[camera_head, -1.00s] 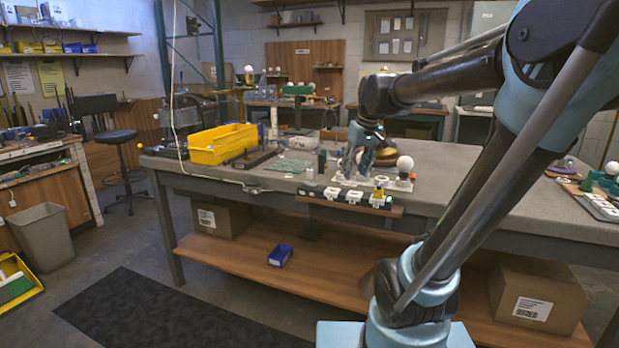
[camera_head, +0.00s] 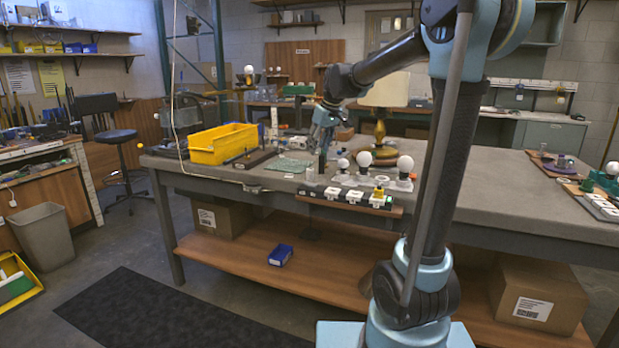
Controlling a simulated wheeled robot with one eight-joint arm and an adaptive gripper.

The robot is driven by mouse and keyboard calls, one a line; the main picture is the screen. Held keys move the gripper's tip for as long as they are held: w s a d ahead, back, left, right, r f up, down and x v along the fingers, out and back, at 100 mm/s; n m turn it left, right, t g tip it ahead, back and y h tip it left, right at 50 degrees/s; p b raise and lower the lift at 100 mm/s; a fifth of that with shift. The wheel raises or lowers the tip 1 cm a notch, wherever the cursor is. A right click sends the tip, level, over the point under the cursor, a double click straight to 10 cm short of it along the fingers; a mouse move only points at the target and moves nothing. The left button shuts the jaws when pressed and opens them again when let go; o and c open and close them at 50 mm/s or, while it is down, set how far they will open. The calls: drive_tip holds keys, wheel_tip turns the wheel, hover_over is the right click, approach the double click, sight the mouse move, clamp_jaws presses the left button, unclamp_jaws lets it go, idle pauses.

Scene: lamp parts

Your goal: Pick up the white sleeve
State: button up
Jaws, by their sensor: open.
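My gripper (camera_head: 321,148) points down above the workbench, right of the green mat. Its jaws are open, and nothing shows between them, though they are small in this view. A short light-grey cylinder (camera_head: 310,174) stands near the bench's front edge, below and left of my gripper. A dark upright cylinder (camera_head: 322,161) is just under the gripper; whether they touch is unclear.
The yellow bin (camera_head: 223,144) is left of the green mat (camera_head: 288,165). Several white bulbs, including a large one (camera_head: 405,163), stand to the right in front of a shaded lamp (camera_head: 384,93). A strip of sockets (camera_head: 353,196) lines the front edge.

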sight(311, 179)
drive_tip(key=x, duration=1.2)
drive_tip(key=shift+f, duration=0.25)
drive_tip(key=c, duration=0.9)
